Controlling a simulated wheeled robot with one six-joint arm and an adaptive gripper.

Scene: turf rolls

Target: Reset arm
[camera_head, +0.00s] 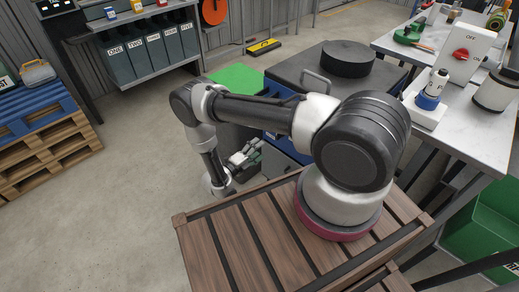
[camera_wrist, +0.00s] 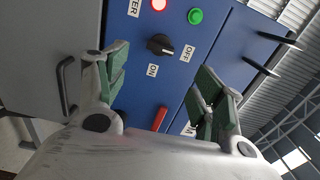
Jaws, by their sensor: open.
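My arm reaches from its base on the slatted wooden top (camera_head: 245,235) out over the far left edge and bends down. My gripper (camera_head: 247,153) is low beside a dark cabinet with a blue front, partly behind my arm. In the wrist view my gripper (camera_wrist: 165,80) is open, with its green-padded fingers apart and nothing between them. I cannot tell whether the fingers touch the panel.
A black round disc (camera_head: 347,58) lies on the cabinet top. A metal bench (camera_head: 440,125) with a red-knob switch box (camera_head: 464,55) is at right. Labelled grey bins (camera_head: 150,48) hang at the back left. Pallets (camera_head: 45,155) stand far left. The left floor is clear.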

